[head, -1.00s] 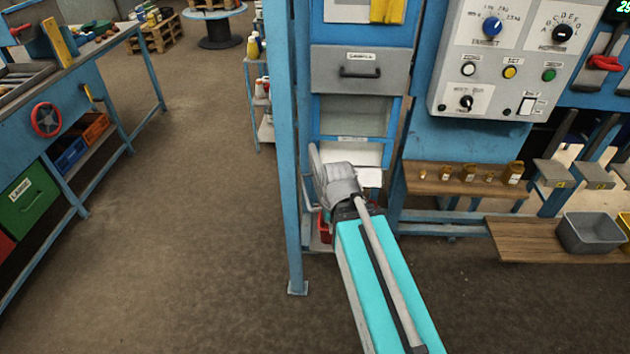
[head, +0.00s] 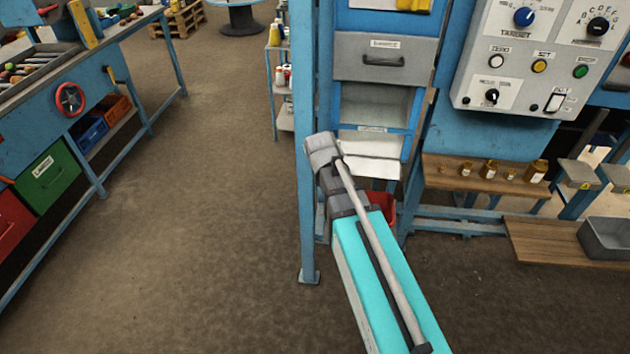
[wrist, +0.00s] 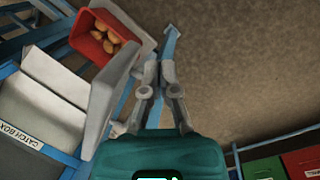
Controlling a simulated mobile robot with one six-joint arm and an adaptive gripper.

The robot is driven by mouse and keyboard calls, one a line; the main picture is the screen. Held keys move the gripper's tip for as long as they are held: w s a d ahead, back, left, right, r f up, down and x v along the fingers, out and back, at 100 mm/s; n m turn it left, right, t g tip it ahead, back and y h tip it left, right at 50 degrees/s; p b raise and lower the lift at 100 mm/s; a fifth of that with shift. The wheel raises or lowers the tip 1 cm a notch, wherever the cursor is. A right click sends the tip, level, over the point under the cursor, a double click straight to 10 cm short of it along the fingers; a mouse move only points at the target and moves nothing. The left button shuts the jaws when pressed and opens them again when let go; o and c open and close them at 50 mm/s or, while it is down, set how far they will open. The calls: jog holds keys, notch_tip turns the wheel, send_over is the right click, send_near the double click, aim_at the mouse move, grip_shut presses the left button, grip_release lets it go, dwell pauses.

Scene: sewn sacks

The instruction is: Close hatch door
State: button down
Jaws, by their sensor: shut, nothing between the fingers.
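In the wrist view a grey panel (wrist: 108,98), which looks like the open hatch door, stands edge-out from the blue frame. My gripper (wrist: 160,72) is shut and empty, just right of this panel. I cannot tell whether they touch. Left of the panel is the pale, open compartment (wrist: 45,95) labelled "CATCH BOX". In the head view this compartment (head: 368,168) shows below a grey drawer, partly behind my arm. The door is hidden there behind my wrist, and my fingertips are not clearly visible.
A red bin (wrist: 92,45) of brownish lumps sits beside the compartment. A blue post (head: 305,215) stands just left of my arm. A control panel (head: 530,70) and wooden shelf (head: 470,178) with small brass weights are at right. Open floor (head: 200,220) lies left.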

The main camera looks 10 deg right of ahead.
jog(key=w+a+r+n+h+b, duration=0.1)
jog(key=w+a+n+h, duration=0.4)
jog(key=w+a+n, duration=0.7)
jog(key=w+a+b, duration=0.1)
jog(key=w, duration=0.3)
jog(key=shift+a+t, duration=0.3)
jog(key=shift+a, duration=0.1)
jog(key=shift+d+f, duration=0.1)
jog(key=d+r+b+x, duration=0.2)
jog(key=b+x, duration=0.7)
jog(key=x, duration=0.3)
jog(key=shift+d+f, duration=0.4)
jog(key=shift+d, duration=0.1)
jog(key=shift+s+n, duration=0.15)
jog(key=shift+n, duration=0.15)
